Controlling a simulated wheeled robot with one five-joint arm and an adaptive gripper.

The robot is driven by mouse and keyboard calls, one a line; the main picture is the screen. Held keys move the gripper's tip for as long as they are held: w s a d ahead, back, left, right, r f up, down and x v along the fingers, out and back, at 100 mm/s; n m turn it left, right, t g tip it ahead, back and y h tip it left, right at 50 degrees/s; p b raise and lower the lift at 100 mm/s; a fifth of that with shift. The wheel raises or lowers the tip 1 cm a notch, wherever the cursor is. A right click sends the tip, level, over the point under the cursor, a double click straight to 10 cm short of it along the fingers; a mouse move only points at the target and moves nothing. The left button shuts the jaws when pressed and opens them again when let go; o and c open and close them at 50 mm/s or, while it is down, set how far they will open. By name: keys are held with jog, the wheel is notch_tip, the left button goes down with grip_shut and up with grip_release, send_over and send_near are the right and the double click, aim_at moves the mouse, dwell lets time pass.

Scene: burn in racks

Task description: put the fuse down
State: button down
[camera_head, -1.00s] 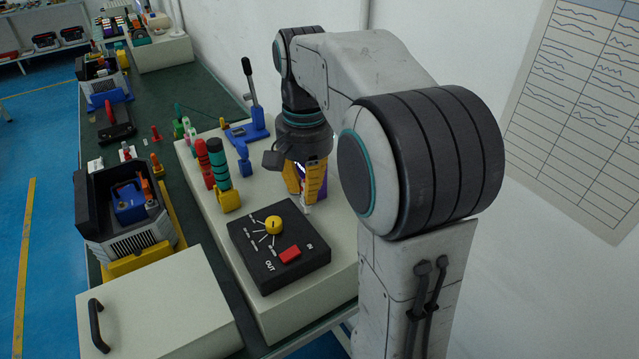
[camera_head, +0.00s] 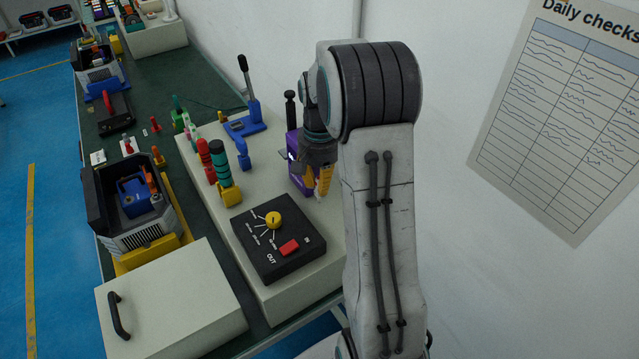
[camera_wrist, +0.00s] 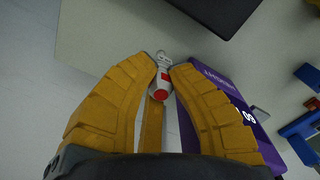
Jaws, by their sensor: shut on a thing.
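My gripper (camera_wrist: 162,72) is shut on the fuse (camera_wrist: 161,82), a small white cylinder with red bands, held between the two yellow fingertips in the wrist view. In the head view my gripper (camera_head: 323,180) points down at the right edge of the pale bench block, near the purple box. The fuse is barely visible there beneath the fingers. The wrist view shows the pale block top (camera_wrist: 100,35) around the fuse; I cannot tell whether the fuse touches it.
A purple box (camera_wrist: 215,92) stands close to the right finger. A black panel (camera_head: 278,240) with a yellow knob and red button sits nearer the front. Red and green cylinders (camera_head: 220,165) and a blue lever device (camera_head: 246,123) stand left and behind. The wall is close on the right.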

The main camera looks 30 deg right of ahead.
jog(key=shift+f, duration=1.15)
jog(key=shift+f, duration=0.1)
jog(key=c, duration=1.3)
grip_release()
